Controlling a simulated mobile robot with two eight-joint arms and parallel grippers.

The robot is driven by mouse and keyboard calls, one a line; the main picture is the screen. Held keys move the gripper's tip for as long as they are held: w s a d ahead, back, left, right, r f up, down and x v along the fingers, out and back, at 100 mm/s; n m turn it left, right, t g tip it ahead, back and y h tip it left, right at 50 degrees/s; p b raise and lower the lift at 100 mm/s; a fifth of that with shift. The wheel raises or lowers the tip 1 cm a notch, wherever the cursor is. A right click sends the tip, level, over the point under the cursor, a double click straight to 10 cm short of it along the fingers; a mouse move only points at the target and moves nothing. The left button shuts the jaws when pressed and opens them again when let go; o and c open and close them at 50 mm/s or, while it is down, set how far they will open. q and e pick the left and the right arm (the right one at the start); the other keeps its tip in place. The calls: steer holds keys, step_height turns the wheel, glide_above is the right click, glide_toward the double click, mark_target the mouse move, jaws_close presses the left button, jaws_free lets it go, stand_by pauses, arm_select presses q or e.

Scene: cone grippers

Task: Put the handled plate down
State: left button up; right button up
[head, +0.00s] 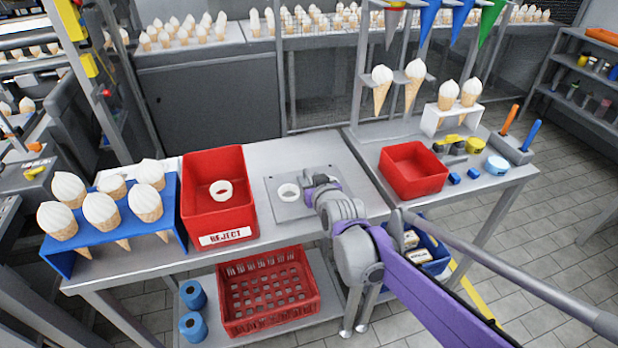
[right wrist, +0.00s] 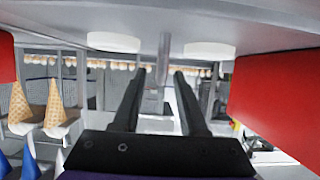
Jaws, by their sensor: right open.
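The handled plate (head: 284,208), a flat grey square, lies on the metal table, level as far as I can see. A white ring (head: 289,192) sits on it. In the right wrist view, which is upside down, two white discs (right wrist: 113,42) show on the grey surface. A thin grey upright post (right wrist: 166,60), seemingly the plate's handle, shows between my fingers. My right gripper (head: 318,182) is over the plate's right part and hides some of it. In the right wrist view its two black fingers (right wrist: 160,72) are apart, with gaps beside the post. My left gripper is not in view.
A red REJECT bin (head: 236,222) with a white ring (head: 221,190) stands left of the plate. A red tray (head: 413,188) stands to the right. A blue rack (head: 166,190) of cones is at the far left. Bare table (head: 300,155) lies behind the plate.

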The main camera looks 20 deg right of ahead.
steer(key=p+v, duration=0.1)
steer(key=v, duration=0.9)
steer(key=shift+s+r, duration=0.1)
steer(key=shift+s, duration=0.3)
steer(key=s+f+g, duration=0.4)
steer(key=s+f, duration=0.3)
steer(key=s, duration=0.5)
steer(key=s+f+g, duration=0.4)
steer(key=s+f, duration=0.4)
steer(key=s, duration=0.5)
steer(key=shift+d+f+g, duration=0.3)
steer(key=shift+d, duration=0.1)
